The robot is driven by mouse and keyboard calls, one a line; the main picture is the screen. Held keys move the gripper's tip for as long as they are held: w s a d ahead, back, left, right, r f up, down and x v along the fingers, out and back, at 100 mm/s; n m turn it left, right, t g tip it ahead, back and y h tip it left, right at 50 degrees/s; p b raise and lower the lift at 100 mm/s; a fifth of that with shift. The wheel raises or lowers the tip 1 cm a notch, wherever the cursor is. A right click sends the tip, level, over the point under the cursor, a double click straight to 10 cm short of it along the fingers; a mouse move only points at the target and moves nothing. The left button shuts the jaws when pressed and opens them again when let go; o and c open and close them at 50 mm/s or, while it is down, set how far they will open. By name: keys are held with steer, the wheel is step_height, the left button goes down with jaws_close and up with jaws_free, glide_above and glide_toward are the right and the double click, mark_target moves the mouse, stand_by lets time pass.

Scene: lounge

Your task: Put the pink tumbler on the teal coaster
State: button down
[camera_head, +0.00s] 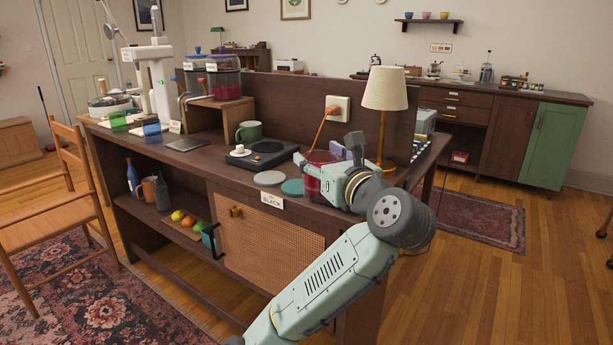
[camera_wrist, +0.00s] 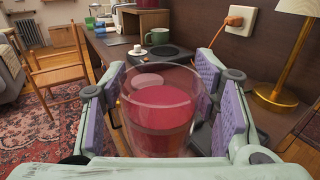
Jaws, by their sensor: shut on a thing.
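The pink tumbler (camera_head: 313,172) is a clear glass with pink-red contents. My gripper (camera_head: 331,172) is shut on it at the right end of the counter. In the wrist view the tumbler (camera_wrist: 158,112) stands upright between the purple finger pads. The teal coaster (camera_head: 291,188) lies flat near the counter's front edge, just left of the tumbler in the head view, and looks empty. I cannot tell whether the tumbler's base touches the counter. The teal coaster is not clearly seen in the wrist view, where the tumbler blocks the area beyond it.
A grey coaster (camera_head: 268,179) lies left of the teal one. Behind them is a black hot plate (camera_head: 262,154) with a small white cup, and a green mug (camera_head: 249,131). A lamp (camera_head: 385,92) and an outlet with an orange cord (camera_head: 337,107) stand close behind my gripper.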

steer(key=shift+w+a+f+p, duration=0.35)
steer(key=shift+w+a+f, duration=0.4)
steer(key=shift+w, duration=1.65)
steer(key=shift+w+a+f+p, duration=0.35)
steer(key=shift+w+a+f, duration=0.45)
steer(key=shift+w, duration=1.65)
steer(key=shift+w+a+f+p, duration=0.35)
steer(key=shift+w+a+f, duration=0.4)
steer(key=shift+w, duration=1.65)
steer(key=shift+d+f, duration=0.15)
steer(key=shift+f, duration=0.1)
steer(key=c, duration=0.6)
jaws_free()
steer(key=shift+r, duration=0.1)
steer(key=b+v, duration=0.1)
steer(key=v, duration=1.1)
steer(key=shift+b, duration=0.4)
